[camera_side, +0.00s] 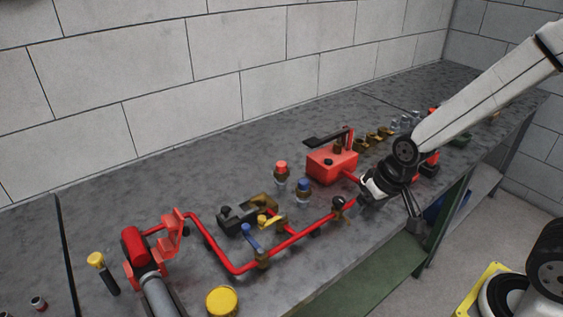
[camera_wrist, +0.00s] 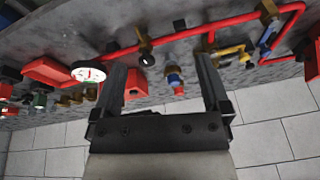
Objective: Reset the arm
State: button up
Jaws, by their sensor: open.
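My gripper (camera_side: 412,208) hangs over the front edge of the bench, to the right of the red pump box (camera_side: 332,165). In the wrist view my gripper (camera_wrist: 168,68) has its two dark fingers spread wide, with nothing held between them. Beyond the fingers, the wrist view shows a blue-and-red fitting (camera_wrist: 175,82) and part of the red box (camera_wrist: 135,84). A white-faced gauge (camera_wrist: 89,73) shows left of the fingers. My wrist hides part of the bench behind it in the side view.
A red pipe (camera_side: 290,240) with a blue-handled valve (camera_side: 250,238) and a yellow-handled valve (camera_side: 270,221) runs along the bench (camera_side: 130,195). A yellow cap (camera_side: 222,300) lies near the front. Brass fittings (camera_side: 372,138) stand behind my wrist. A block wall (camera_side: 180,70) closes the back.

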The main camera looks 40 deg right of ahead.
jog(key=shift+s+d+f+n+g, duration=0.1)
jog(key=shift+s+d+n+g, duration=0.15)
jog(key=shift+s+n, duration=0.45)
jog(key=shift+s+d+f+n+g, duration=0.1)
jog(key=shift+s+d+n+g, duration=0.2)
jog(key=shift+s, duration=0.65)
